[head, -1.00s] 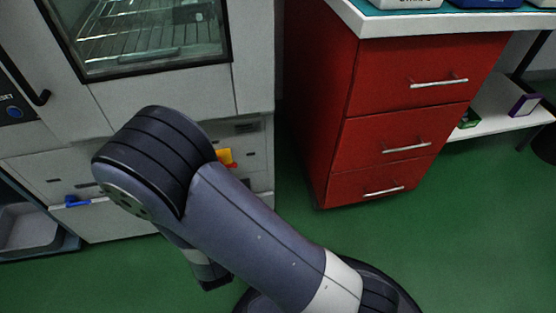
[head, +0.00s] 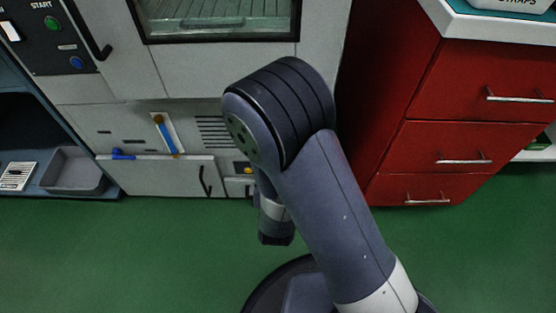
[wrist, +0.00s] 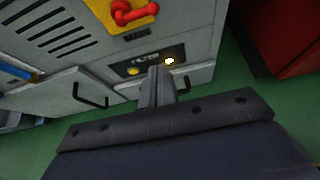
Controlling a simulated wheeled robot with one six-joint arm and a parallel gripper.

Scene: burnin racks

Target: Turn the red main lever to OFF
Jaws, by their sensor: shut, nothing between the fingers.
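The red main lever (wrist: 135,12) is in the wrist view at the top edge, on a yellow plate (wrist: 110,22) on the light grey cabinet front. Its top is cut off by the picture edge, and a label that I cannot read clearly is below the plate. My gripper (wrist: 157,73) is shut and empty. In the picture its fingertips are below the lever and apart from it, in front of a dark panel (wrist: 147,63). In the head view my arm hides the lever.
The dark panel has a yellow button (wrist: 134,71) and a bright lamp (wrist: 169,61). A black door handle (wrist: 90,97) is at its lower left. In the head view, a blue lever (head: 165,135) is left of my arm, and red drawers (head: 455,140) are at right. Green floor is clear.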

